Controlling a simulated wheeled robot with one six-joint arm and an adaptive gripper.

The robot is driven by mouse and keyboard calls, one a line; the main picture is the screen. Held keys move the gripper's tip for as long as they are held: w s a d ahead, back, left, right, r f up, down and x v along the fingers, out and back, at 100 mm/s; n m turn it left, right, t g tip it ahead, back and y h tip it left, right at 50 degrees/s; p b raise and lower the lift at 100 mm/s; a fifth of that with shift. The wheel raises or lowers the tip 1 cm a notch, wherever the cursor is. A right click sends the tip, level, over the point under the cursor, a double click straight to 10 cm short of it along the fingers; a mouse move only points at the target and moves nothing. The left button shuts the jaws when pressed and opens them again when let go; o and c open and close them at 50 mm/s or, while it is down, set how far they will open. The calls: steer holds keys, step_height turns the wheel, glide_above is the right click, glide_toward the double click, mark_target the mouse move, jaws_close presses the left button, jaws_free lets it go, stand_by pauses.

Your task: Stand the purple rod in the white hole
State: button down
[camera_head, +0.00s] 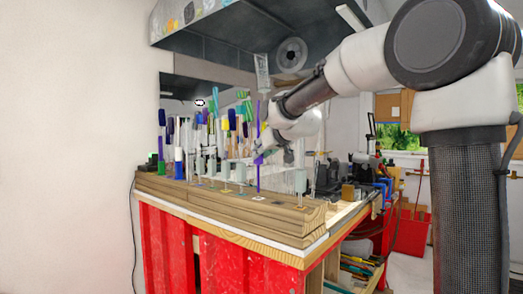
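The purple rod (259,112) is upright and thin, with its lower end close above or at the top of the wooden block (240,205). I cannot tell whether its tip is in a hole. My gripper (259,151) reaches in from the right and appears shut on the rod around its middle. Its fingertips are small and partly hidden in the view. A white square marking (258,198) lies on the block's front part, just below the rod's lower end; its hole is too small to make out.
Several rods with pale grey cylinders stand in the block, one left of the purple rod (241,173) and one to its right (300,181). Coloured rods crowd the back left. A dark hood (225,45) hangs above. Tools clutter the bench at right.

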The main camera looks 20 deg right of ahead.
steer(key=shift+f, duration=0.1)
step_height(320, 180, down, 6)
steer(key=shift+f, duration=0.15)
stand_by(0.9)
steer(key=shift+s+f, duration=0.1)
steer(key=shift+f, duration=0.15)
stand_by(0.5)
steer(key=c, duration=1.1)
jaws_free()
